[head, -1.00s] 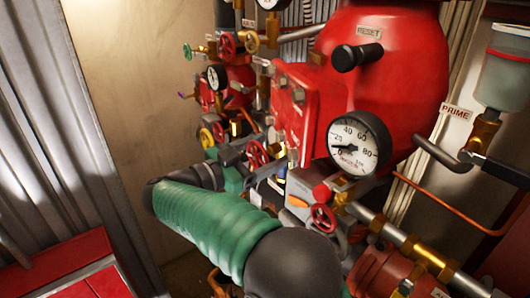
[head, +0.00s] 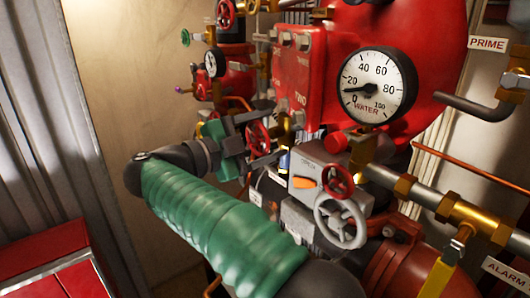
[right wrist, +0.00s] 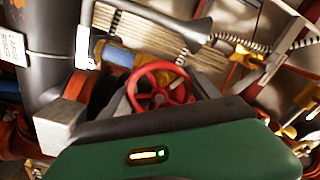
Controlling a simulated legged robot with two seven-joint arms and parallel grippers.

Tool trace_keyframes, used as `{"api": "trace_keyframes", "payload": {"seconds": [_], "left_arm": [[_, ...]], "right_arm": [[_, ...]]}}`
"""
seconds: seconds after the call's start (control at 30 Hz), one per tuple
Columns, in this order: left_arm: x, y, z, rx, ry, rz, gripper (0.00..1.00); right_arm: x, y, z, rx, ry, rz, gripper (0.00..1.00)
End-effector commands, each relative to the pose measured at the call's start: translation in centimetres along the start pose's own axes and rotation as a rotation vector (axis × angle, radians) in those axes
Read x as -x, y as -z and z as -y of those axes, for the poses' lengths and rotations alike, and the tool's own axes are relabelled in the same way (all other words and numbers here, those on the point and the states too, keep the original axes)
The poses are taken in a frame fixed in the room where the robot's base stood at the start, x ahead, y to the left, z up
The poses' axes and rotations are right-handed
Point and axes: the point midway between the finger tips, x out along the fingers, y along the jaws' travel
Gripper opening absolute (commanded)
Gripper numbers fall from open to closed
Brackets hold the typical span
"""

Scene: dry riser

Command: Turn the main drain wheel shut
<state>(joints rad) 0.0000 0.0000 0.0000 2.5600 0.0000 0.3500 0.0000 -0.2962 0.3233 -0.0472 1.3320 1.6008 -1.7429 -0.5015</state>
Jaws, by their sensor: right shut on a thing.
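A red handwheel (head: 259,137) sits on the pipework left of the large gauge in the head view; I take it to be the main drain wheel, though I can read no label on it. My right gripper (head: 251,138), at the end of my green-sleeved arm, is shut on this wheel. In the right wrist view the red wheel (right wrist: 160,72) stands between the grey fingers, its lower part hidden by my green gripper body. My left gripper is in neither view now.
A white water gauge (head: 377,86) reads low. A smaller red wheel (head: 336,180) and a grey handwheel (head: 341,223) are below it. A brass pipe fitting (head: 465,215) crosses at the right. A bare tan wall (head: 130,90) is at the left.

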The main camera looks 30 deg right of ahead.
Motion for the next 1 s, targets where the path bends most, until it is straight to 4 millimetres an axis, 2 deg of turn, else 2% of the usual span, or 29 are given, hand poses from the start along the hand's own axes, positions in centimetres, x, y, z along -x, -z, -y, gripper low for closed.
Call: {"api": "trace_keyframes", "payload": {"seconds": [0.03, 0.4, 1.0], "left_arm": [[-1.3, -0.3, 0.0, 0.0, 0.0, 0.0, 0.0], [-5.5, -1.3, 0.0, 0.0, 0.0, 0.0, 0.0], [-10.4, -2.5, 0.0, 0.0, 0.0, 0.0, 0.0]], "right_arm": [[-0.1, -0.3, -0.4, -0.049, 0.003, -0.001, 0.29], [-0.1, -0.3, -0.5, -0.398, 0.002, -0.001, 0.29], [-0.1, -0.4, -0.6, -0.965, 0.001, -0.001, 0.29]]}}
